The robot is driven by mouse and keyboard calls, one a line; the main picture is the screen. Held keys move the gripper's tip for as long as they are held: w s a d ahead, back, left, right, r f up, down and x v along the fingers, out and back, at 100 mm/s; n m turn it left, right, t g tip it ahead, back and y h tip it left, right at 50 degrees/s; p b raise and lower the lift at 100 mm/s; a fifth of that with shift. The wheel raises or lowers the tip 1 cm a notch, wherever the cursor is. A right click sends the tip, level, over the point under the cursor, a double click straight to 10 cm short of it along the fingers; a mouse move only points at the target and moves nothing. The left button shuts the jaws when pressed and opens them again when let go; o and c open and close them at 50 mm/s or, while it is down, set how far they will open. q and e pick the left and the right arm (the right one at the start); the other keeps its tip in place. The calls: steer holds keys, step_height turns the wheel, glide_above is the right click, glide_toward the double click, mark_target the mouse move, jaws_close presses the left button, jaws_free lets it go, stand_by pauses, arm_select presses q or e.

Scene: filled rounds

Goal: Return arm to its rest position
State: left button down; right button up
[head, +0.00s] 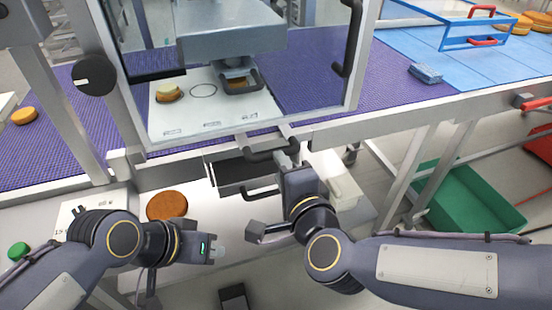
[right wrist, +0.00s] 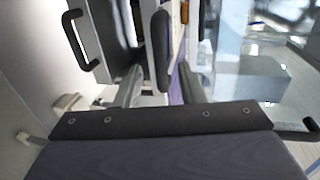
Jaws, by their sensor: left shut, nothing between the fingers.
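My left gripper (head: 221,253) is low in the head view, shut and empty, with its fingers pointing right. It is apart from everything around it, right of and below an orange-brown round (head: 167,206). My right gripper (head: 285,160) reaches up to the black handle (head: 262,155) on the bottom edge of the clear guard door. In the right wrist view its two fingers (right wrist: 161,90) are spread, with that handle (right wrist: 161,50) between them and gaps showing. Whether either finger touches the handle is hard to tell.
An open drawer (head: 228,172) with its own black handle (head: 262,194) is below the door. Behind the door, a white plate (head: 165,122) carries filled rounds under a press (head: 232,45). A purple belt (head: 410,92) runs across. A green bin (head: 480,195) stands at right.

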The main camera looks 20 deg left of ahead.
steer(key=shift+s+d+r, duration=0.1)
steer(key=shift+s+d, duration=0.3)
steer(key=shift+s, duration=0.15)
steer(key=d+f+n+g+h, duration=0.1)
steer(key=d+n+g, duration=0.35)
steer(key=d, duration=1.15)
steer(key=s+d+f+n+g+h, duration=0.1)
steer(key=s+d+f+n+h, duration=0.1)
steer(key=s+d+f, duration=0.35)
steer(key=s+d+f+n+g+h, duration=0.1)
steer(key=s+d+f+n+h, duration=0.15)
steer(key=s+d, duration=0.6)
step_height(320, 180, up, 14)
steer(key=w+d+p, duration=0.1)
steer(key=p, duration=1.3)
steer(key=shift+f, duration=0.15)
